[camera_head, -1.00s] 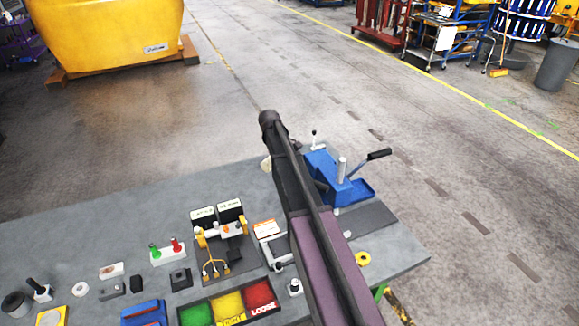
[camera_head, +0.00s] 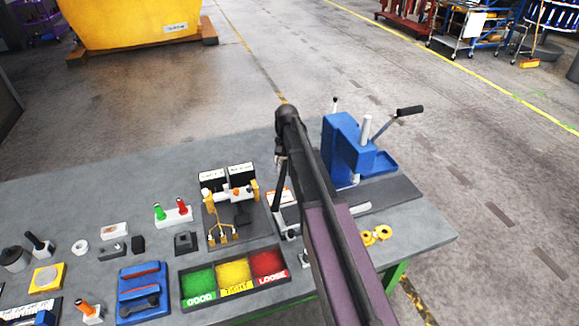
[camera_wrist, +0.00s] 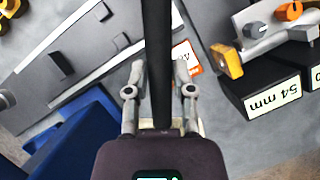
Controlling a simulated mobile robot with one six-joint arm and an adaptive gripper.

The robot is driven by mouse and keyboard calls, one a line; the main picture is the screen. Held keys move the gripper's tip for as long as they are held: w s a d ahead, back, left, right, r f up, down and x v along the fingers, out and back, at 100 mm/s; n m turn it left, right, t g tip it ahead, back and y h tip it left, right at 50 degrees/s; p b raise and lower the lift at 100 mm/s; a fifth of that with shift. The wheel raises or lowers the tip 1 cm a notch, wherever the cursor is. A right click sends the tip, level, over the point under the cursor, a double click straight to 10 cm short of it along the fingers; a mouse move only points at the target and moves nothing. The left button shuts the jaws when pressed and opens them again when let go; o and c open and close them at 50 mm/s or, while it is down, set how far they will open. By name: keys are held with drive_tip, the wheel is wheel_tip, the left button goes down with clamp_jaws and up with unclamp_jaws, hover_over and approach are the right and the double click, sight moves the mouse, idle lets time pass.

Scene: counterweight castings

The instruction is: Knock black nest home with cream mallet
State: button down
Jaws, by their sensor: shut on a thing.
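My gripper (camera_wrist: 159,72) is shut on the mallet. Its black handle (camera_wrist: 157,28) runs up between the two fingers in the wrist view. A little cream (camera_wrist: 201,127) shows behind the fingers near the palm, probably the mallet head, mostly hidden. In the head view my gripper (camera_head: 281,152) is partly behind my arm, above the table, with the dark handle (camera_head: 279,190) slanting below it. A separate black block (camera_head: 185,242) lies further left. I cannot tell which is the nest.
A blue lever press (camera_head: 341,145) stands right of my arm. Black boxes (camera_head: 241,172), one marked 54 mm, stand behind the fixture. A sorting tray (camera_head: 200,306) in green, yellow and red lies in front. Yellow rings (camera_head: 383,232) lie near the right edge.

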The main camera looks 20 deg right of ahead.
drive_tip(key=a+f+m+b, duration=0.1)
drive_tip(key=f+m+b, duration=0.1)
drive_tip(key=s+a+f+m+t+y+b, duration=0.1)
drive_tip(key=a+f+m+b, duration=0.1)
drive_tip(key=f, duration=0.1)
drive_tip(key=s+a+f+m+b, duration=0.1)
drive_tip(key=f+m+b, duration=0.1)
drive_tip(key=shift+s+a+f+t+y+b, duration=0.2)
drive_tip(key=shift+f+t+y+b, duration=0.1)
drive_tip(key=shift+f+y+b, duration=0.1)
drive_tip(key=shift+s+a+f+m+t+b, duration=0.1)
drive_tip(key=shift+a+f+m+t+b, duration=0.2)
drive_tip(key=shift+a+f+m+b, duration=0.4)
drive_tip(key=shift+s+d+r, duration=0.15)
